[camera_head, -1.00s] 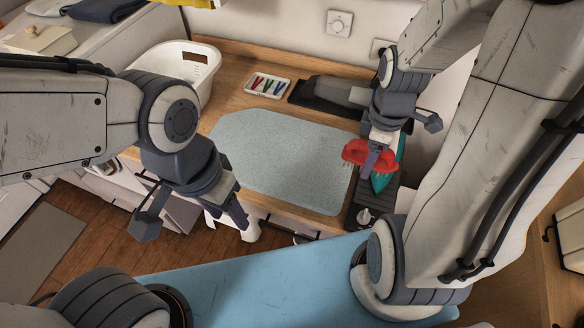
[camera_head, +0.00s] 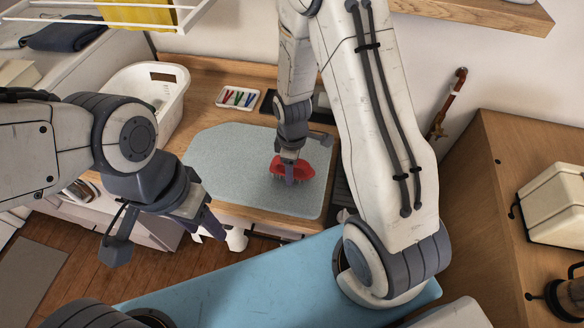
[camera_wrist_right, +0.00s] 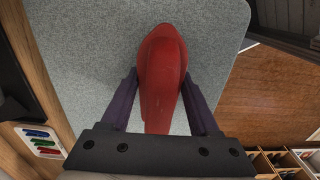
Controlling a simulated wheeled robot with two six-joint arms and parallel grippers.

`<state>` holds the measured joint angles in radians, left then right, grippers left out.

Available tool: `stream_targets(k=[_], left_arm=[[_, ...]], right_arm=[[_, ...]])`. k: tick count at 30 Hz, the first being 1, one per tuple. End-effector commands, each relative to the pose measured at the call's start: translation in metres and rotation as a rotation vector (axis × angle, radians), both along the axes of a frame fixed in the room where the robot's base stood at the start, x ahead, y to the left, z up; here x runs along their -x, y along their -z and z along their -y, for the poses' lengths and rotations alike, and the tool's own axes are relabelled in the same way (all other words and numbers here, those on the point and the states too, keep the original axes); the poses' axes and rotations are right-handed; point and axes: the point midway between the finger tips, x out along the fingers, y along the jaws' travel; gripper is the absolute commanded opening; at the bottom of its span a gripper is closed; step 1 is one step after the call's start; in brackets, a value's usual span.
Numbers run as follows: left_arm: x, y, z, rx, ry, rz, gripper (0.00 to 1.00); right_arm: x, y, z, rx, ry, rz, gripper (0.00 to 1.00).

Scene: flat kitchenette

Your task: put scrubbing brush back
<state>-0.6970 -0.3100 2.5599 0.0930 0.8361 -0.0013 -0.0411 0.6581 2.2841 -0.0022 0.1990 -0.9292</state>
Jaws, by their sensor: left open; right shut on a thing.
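The red scrubbing brush (camera_head: 303,168) is in my right gripper (camera_head: 289,180), bristles down, over the grey ironing mat (camera_head: 225,160). I cannot tell whether the bristles touch the mat. In the right wrist view the brush's red back (camera_wrist_right: 162,65) lies between the two fingers of my right gripper (camera_wrist_right: 161,90), with the mat (camera_wrist_right: 90,50) behind it. My left gripper (camera_head: 210,225) is open and empty, left of the mat and in front of the counter edge.
A white basket (camera_head: 160,115) and a tray of coloured pegs (camera_head: 238,98) stand at the back of the counter. A blue board (camera_head: 230,275) lies in front. A brown-red item (camera_head: 450,100) hangs on the wall. A wooden cabinet (camera_head: 500,200) stands right. My right arm hides the counter's right end.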

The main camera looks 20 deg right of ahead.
Motion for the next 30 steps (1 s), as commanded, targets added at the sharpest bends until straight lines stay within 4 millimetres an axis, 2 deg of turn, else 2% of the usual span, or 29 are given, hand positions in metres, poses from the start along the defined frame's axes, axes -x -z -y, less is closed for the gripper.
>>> stream_targets(k=[3,15,16,18,30], left_arm=[[0.000,-0.004,0.000,0.000,0.001,0.000,0.50],[0.000,0.001,0.000,0.000,0.000,0.000,0.50],[0.000,0.000,0.000,0.000,0.000,0.000,0.50],[0.000,-0.001,0.000,0.000,0.000,0.000,0.50],[0.000,-0.004,0.000,0.000,0.000,0.000,0.50]], right_arm=[[0.000,0.008,0.000,0.000,0.000,-0.001,0.10],[0.000,0.014,0.000,0.000,0.000,0.001,0.10],[0.000,0.013,0.000,0.000,0.000,0.001,0.69],[0.000,0.012,0.000,0.000,0.000,0.001,0.92],[0.000,0.007,0.000,0.000,0.000,0.002,0.92]])
